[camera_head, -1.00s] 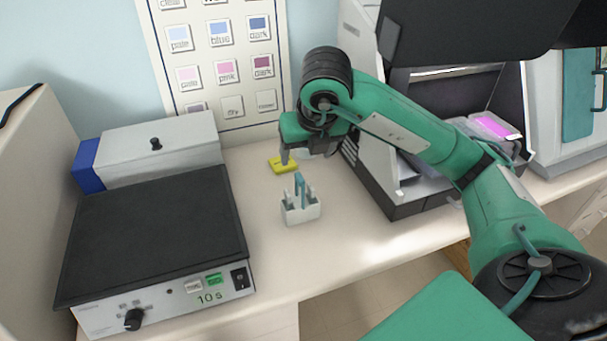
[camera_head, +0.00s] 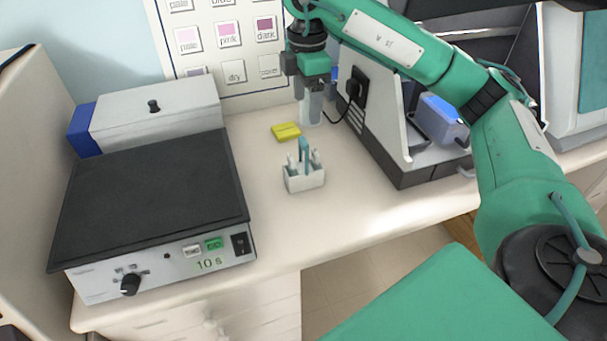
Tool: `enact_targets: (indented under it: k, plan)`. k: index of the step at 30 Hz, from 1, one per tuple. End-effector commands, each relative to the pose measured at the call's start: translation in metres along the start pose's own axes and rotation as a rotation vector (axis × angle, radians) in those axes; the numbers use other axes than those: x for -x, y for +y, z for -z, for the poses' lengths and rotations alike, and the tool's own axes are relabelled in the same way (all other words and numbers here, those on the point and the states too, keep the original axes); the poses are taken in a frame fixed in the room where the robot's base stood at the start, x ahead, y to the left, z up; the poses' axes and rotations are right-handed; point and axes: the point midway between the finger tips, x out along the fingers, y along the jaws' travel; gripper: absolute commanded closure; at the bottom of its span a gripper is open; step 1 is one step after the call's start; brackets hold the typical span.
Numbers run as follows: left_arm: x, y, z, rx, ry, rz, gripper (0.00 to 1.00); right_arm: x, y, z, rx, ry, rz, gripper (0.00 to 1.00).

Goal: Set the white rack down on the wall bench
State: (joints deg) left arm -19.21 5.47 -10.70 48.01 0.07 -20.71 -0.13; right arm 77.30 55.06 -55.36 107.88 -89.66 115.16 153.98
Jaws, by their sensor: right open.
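The white rack (camera_head: 305,181) stands upright on the wall bench (camera_head: 300,235), between the black-topped hot plate and the grey machine. A teal piece and small pale pieces stick up from it. My right gripper (camera_head: 311,118) is above and behind the rack, near the wall, pointing down. It is apart from the rack and holds nothing that I can see. Its fingers look pale and are small in the picture. My left gripper is not in view.
A yellow block (camera_head: 286,131) lies behind the rack. The hot plate (camera_head: 150,200) is at left, with a grey box (camera_head: 155,112) behind it. A grey machine (camera_head: 385,145) stands at right. Bare bench lies in front of the rack.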

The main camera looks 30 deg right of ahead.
Motion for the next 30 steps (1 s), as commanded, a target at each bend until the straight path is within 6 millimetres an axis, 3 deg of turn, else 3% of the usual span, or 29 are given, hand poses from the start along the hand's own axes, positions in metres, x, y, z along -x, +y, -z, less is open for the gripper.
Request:
enact_targets:
  k: [15,30]
  plan:
    - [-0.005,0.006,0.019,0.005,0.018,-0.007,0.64,-0.066,-0.001,0.001,0.002,0.0,0.003,0.3]
    - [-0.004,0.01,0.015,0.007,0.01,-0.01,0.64,-0.098,0.0,0.001,0.002,0.0,0.003,0.3]
